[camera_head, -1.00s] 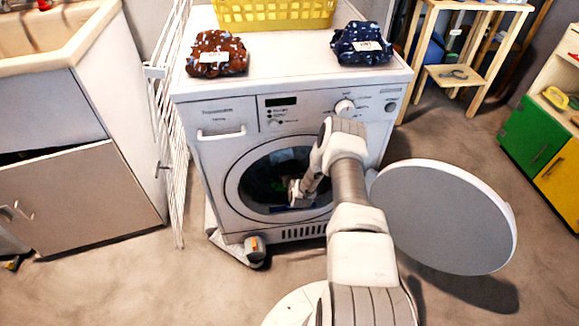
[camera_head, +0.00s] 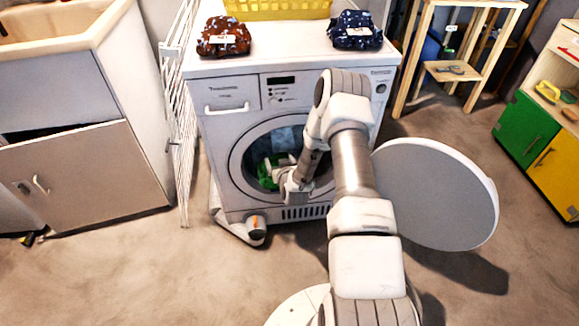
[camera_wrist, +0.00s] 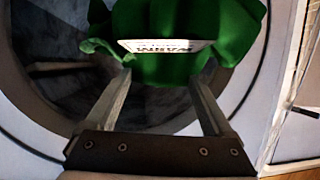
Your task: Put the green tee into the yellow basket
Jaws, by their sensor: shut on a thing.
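The green tee (camera_wrist: 180,28) has a white printed label and hangs between my fingertips in the wrist view. It also shows as a bright green patch (camera_head: 266,170) at the washer's round opening in the head view. My gripper (camera_wrist: 160,85) is shut on the tee at the mouth of the drum; part of the cloth is cut off by the top of the wrist view. In the head view my gripper (camera_head: 275,171) is partly hidden by my wrist. The yellow basket (camera_head: 275,9) stands on top of the washer at the back, cut off by the upper edge.
The washer's round door (camera_head: 435,195) is open to the right of my arm. A brown folded garment (camera_head: 224,36) and a navy one (camera_head: 355,30) lie on the washer top. A white drying rack (camera_head: 180,120) stands left of the washer.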

